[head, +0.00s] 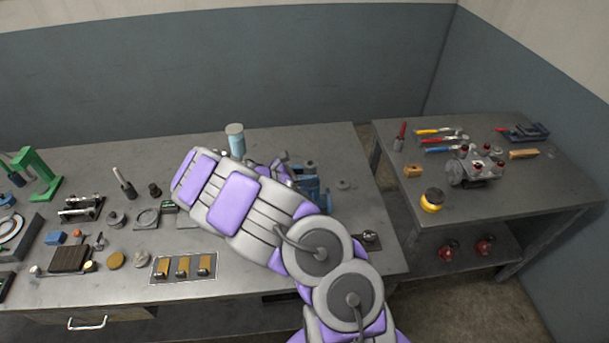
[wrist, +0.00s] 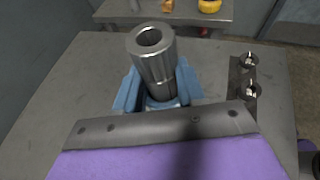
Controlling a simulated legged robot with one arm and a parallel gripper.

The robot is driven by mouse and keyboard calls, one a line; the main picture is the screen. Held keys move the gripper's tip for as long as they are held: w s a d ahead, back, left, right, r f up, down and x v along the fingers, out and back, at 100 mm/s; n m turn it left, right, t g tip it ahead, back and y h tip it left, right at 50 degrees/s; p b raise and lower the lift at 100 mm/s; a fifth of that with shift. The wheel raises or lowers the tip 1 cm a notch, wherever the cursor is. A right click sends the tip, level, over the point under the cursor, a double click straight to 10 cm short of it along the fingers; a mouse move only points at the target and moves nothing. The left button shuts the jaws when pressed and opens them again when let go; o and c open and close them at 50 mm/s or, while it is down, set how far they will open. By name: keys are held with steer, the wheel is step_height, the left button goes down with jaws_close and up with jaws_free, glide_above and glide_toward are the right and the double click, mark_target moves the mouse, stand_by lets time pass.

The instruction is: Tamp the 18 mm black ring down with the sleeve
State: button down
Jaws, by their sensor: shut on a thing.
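The metal sleeve (wrist: 153,58), a shiny grey tube with an open bore at its top, stands nearly upright in the wrist view. Its lower end is over the blue vise (wrist: 128,90), between its jaws. The vise also shows in the head view (head: 318,190), partly behind my arm. My gripper (head: 279,173) is beside the vise, mostly hidden by my own arm, and is shut on the sleeve. Its fingertips do not show in the wrist view. I cannot make out the 18 mm black ring; the sleeve and vise may hide it.
A light blue bottle (head: 237,144) stands behind my arm. A dark block with two metal knobs (wrist: 247,78) lies right of the vise. A tray with brass pieces (head: 183,267) and small parts fill the bench's left. A second bench (head: 520,195) holds tools.

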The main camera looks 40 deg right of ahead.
steer(key=shift+r, duration=0.1)
step_height(320, 180, up, 7)
steer(key=p, duration=0.5)
stand_by(0.6)
